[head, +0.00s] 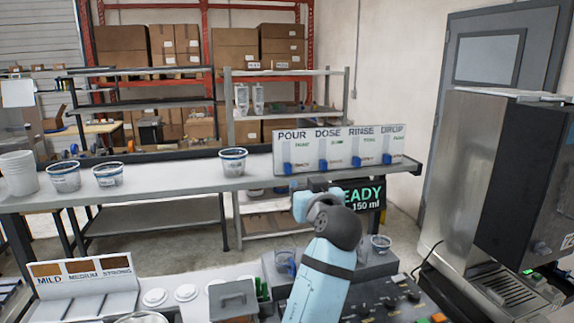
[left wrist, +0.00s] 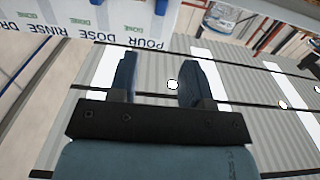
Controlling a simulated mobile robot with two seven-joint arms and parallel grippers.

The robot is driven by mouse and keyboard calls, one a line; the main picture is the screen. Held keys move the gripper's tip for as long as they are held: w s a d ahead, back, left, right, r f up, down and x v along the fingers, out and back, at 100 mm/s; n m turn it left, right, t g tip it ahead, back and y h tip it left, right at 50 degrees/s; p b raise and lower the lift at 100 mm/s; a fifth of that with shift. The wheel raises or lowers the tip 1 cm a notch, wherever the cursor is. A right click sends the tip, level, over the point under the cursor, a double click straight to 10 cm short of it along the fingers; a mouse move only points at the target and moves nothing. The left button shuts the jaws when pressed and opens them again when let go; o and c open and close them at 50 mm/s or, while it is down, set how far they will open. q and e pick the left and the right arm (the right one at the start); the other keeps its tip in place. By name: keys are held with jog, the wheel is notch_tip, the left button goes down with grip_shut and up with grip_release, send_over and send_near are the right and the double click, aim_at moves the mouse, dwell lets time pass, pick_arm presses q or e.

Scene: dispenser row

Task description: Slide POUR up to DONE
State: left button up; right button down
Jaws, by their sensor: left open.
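A white panel (head: 340,150) on the back shelf has four slots headed POUR, DOSE, RINSE and DROP. The blue POUR slider (head: 287,168) sits at the bottom of its slot, like the other blue sliders. The green label beside the top of the POUR slot is too small to read in the head view; in the left wrist view a green DONE label (left wrist: 130,29) shows next to the upside-down POUR heading (left wrist: 147,44). My left gripper (left wrist: 158,66) is open and empty, with its blue fingers apart. In the head view it is just below the panel, touching nothing visible. My right gripper is out of view.
A display (head: 362,196) reading READY (first letter hidden) and 150 ml hangs below the shelf, partly behind my arm. Cups (head: 233,162) stand left of the panel. A coffee machine (head: 475,180) stands at right. A cup (head: 380,243) sits below the display.

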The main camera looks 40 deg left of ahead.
aim_at(289, 166)
pick_arm(q)
jog(key=p+x, duration=0.4)
jog(key=x, duration=0.7)
jog(key=shift+w+a+r, duration=0.2)
jog(key=shift+a, duration=0.15)
jog(key=shift+w+a, duration=0.25)
jog(key=shift+w+a+f, duration=0.15)
jog(key=shift+w+a, duration=0.05)
jog(key=shift+a, duration=0.1)
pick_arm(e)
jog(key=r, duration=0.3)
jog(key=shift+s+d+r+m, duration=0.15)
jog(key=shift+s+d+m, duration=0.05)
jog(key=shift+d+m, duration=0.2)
pick_arm(q)
jog(key=shift+d, duration=0.1)
grip_shut()
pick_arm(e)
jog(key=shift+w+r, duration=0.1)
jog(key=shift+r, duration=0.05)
